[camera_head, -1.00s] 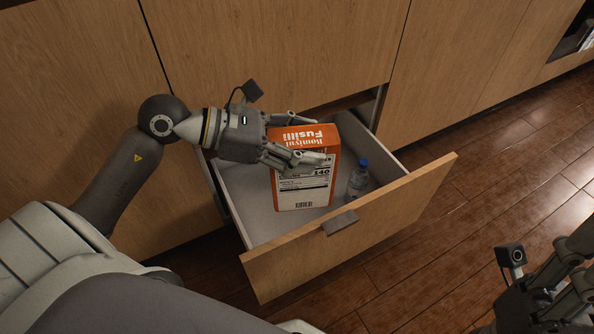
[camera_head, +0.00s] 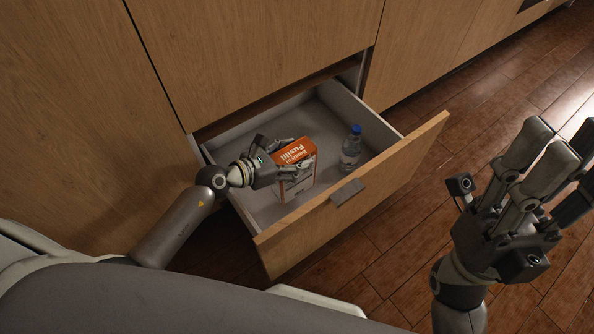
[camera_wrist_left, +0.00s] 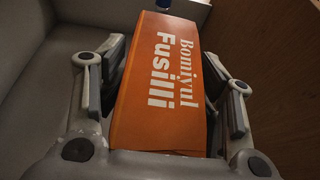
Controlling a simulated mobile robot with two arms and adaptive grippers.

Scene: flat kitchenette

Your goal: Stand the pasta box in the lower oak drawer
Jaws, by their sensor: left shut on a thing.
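The orange and white pasta box (camera_head: 296,152) is upright inside the pulled-out lower oak drawer (camera_head: 350,203), toward its left side. My left gripper (camera_head: 287,158) is shut on the box near its top, with fingers on both sides. In the left wrist view, the box's orange face (camera_wrist_left: 163,85) with "Fusilli" lettering lies between the fingers. I cannot tell whether the box's base touches the drawer floor. My right gripper (camera_head: 545,165) is at the right, in front of the wooden floor, fingers spread and empty.
A clear bottle with a blue cap (camera_head: 352,148) stands in the drawer, right of the box. Oak cabinet fronts (camera_head: 250,60) rise behind.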

